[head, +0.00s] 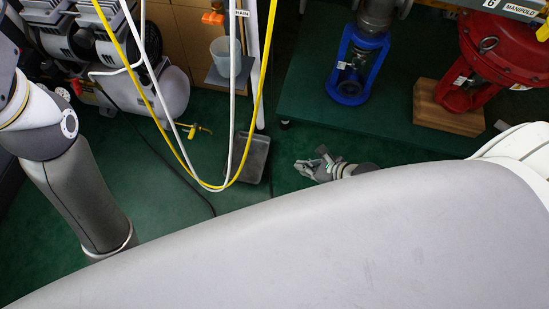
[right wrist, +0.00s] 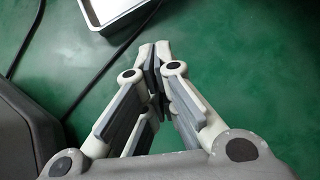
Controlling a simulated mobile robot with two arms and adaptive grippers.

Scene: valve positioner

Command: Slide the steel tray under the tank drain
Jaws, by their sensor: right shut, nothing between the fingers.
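The steel tray (head: 253,160) is a shallow grey pan on the green floor, left of my right gripper in the head view. Its near rim also shows at the top of the right wrist view (right wrist: 112,20), beyond the fingertips. My right gripper (head: 301,168) is low near the floor, shut and empty, apart from the tray; its closed fingers fill the middle of the right wrist view (right wrist: 156,55). A partly hidden label ending "RAIN" (head: 242,13) hangs above the tray in the picture; I cannot make out the drain outlet itself. My left gripper is out of sight.
Yellow and white hoses (head: 262,90) hang in front of the tray. A compressor (head: 170,92) stands at left. A dark green platform (head: 300,95) carries a blue valve (head: 348,90) and a red actuator on a wooden block (head: 440,112). A dark cable crosses the floor left of the tray.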

